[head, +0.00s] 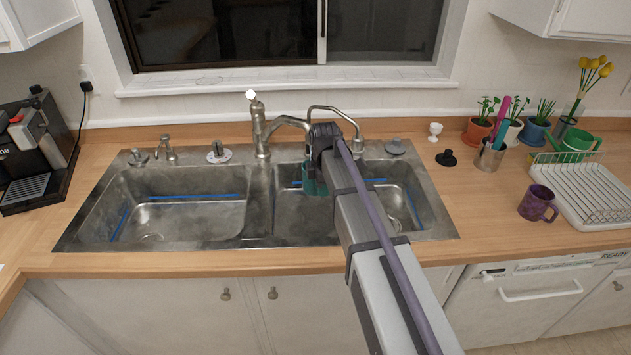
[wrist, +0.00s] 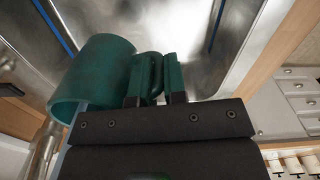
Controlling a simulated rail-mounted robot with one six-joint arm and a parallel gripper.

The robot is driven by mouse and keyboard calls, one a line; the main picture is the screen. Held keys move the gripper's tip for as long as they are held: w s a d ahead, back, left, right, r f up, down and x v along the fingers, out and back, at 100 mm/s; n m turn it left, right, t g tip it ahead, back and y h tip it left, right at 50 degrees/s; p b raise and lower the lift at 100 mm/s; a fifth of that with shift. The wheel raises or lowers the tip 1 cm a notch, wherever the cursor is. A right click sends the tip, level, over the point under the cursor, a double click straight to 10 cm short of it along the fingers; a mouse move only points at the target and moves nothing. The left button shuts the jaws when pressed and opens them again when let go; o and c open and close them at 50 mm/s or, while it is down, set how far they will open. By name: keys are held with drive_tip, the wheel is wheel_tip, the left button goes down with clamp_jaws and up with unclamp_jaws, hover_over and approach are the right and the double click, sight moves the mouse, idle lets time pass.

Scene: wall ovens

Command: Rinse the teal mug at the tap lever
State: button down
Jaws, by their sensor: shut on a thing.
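The teal mug (wrist: 100,72) is in my gripper (wrist: 157,85). In the wrist view the two green-padded fingers are shut on its handle, and the mug body lies to the left of the fingers. In the head view the mug (head: 313,186) shows only in part over the right basin, below the curved spout, with my arm hiding the rest. The metal faucet (head: 262,132) stands behind the divider between the basins. Its lever (head: 251,95) points up at the top. I cannot see whether water runs.
The steel sink (head: 150,212) has two basins. A purple mug (head: 537,204) and a white dish rack (head: 600,200) with a green watering can (head: 575,146) are at the right. A coffee machine (head: 35,150) stands far left. The counter right of the sink is partly clear.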

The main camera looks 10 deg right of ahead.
drive_tip(key=shift+d, duration=0.6)
drive_tip(key=s, duration=0.8)
drive_tip(key=shift+d, duration=0.3)
idle(1.3)
drive_tip(key=s+r+p, duration=0.4)
drive_tip(key=s, duration=0.1)
drive_tip(key=shift+d, duration=0.25)
idle(0.6)
